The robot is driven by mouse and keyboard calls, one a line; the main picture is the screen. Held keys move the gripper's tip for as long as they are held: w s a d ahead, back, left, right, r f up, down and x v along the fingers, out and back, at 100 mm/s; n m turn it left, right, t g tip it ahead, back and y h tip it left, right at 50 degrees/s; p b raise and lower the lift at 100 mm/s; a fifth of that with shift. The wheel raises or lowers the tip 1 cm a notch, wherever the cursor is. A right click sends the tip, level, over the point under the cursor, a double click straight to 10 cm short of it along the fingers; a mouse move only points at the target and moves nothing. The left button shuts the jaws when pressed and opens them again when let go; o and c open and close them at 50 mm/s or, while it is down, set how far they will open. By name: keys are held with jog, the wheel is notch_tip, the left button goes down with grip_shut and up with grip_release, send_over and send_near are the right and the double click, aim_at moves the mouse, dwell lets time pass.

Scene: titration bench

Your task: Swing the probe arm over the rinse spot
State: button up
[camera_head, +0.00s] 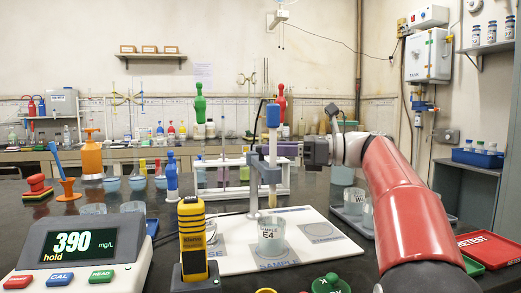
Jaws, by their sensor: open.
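The probe arm (266,168) is a blue-grey bracket on a stand above the white board (236,232). It carries an upright probe with a blue top (273,116). The probe's lower end hangs over or in the glass beaker labelled E4 (270,238), which stands by the printed SAMPLE spot. A second printed ring (320,231) lies to the right of the beaker, empty; its label is too small to read, so I cannot tell if it is the rinse spot. My gripper (310,151) is open, just right of the probe arm. Its fingertips are hard to make out, and contact cannot be told.
A yellow handheld device (193,238) stands at the board's left front. A meter reading 390 mg/L (84,243) is at front left. A tray with glassware (353,209) is right of the board. A red RETEST tray (487,246) is at far right.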

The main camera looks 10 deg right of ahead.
jog(key=shift+x, duration=1.75)
grip_shut()
